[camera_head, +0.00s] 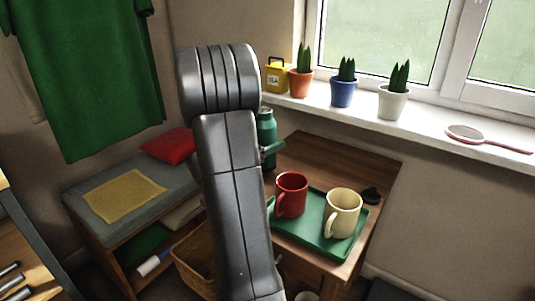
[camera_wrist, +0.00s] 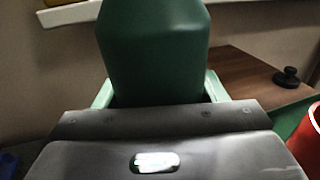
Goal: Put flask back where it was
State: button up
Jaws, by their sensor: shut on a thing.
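The flask (camera_head: 265,126) is dark green and shows upright just right of my arm in the head view, at the back left of the wooden table (camera_head: 335,158). In the wrist view the flask (camera_wrist: 152,60) fills the middle, between the pale green fingers of my gripper (camera_wrist: 157,88). My gripper is shut on the flask; in the head view a green finger (camera_head: 272,147) shows beside it. My arm hides the flask's left side in the head view, and its base is hidden in both views. I cannot tell whether it touches the table.
A green tray (camera_head: 291,236) holds a red mug (camera_head: 291,195) and a cream mug (camera_head: 342,213). A black knob-like object (camera_head: 371,195) lies near the table's right edge. The windowsill (camera_head: 430,125) bears potted plants, a yellow tin (camera_head: 277,77) and a pink hand mirror (camera_head: 488,139).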

jog(key=shift+f+b, duration=0.4)
jog(key=shift+f, duration=1.05)
jog(key=shift+f, duration=0.1)
jog(key=shift+f, duration=0.1)
jog(key=o, duration=1.4)
jog(key=shift+o, duration=0.2)
jog(key=shift+r, duration=0.25)
jog(key=p+v, duration=0.2)
jog(key=v, duration=1)
